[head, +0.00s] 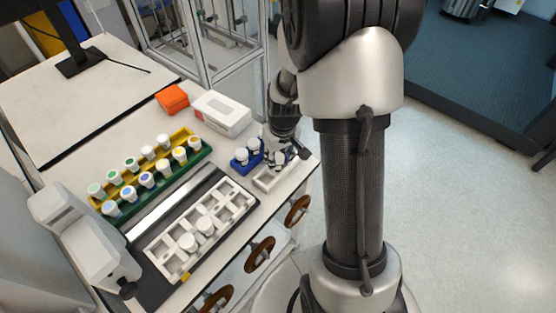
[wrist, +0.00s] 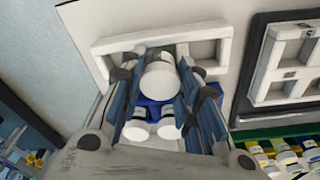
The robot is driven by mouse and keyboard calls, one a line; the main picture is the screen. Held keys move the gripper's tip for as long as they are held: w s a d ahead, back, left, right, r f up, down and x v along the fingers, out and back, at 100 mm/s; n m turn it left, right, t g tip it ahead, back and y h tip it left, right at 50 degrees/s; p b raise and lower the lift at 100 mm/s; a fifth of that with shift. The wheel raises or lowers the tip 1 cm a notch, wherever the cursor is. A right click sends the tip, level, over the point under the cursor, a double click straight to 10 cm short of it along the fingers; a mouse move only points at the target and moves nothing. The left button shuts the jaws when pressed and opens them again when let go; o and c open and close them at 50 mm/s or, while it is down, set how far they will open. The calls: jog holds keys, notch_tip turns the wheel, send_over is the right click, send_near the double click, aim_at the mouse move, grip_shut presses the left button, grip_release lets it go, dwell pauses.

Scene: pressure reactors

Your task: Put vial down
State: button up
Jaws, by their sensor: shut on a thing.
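My gripper (wrist: 159,66) is shut on a white-capped vial (wrist: 160,82), which sits between its two fingers in the wrist view. In the head view my gripper (head: 281,152) is at the front right corner of the bench, over the small white tray (head: 262,184). In the wrist view the white tray (wrist: 212,36) lies right beyond the vial and fingertips. The vial's lower end is hidden, so I cannot tell whether it touches the tray.
A blue rack (head: 236,168) with white-capped vials stands just left of the gripper. A white compartment tray (head: 166,256) holds several vials. Yellow and green racks (head: 206,157) of capped vials, a white box (head: 222,112) and an orange box (head: 172,98) stand farther back.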

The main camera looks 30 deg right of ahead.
aim_at(281, 161)
jog(key=shift+f, duration=0.35)
jog(key=shift+f, duration=0.15)
jog(key=o, duration=1)
notch_tip(281, 161, up, 12)
jog(key=s+p, duration=0.2)
jog(key=p, duration=0.2)
jog(key=s+a+r+t, duration=0.2)
jog(key=s+a+r, duration=0.55)
jog(key=r, duration=0.45)
jog(key=s+a+r, duration=0.3)
jog(key=s+a, duration=0.2)
jog(key=s, duration=0.5)
jog(key=shift+r+n+t, duration=0.3)
jog(key=shift+r+t, duration=0.1)
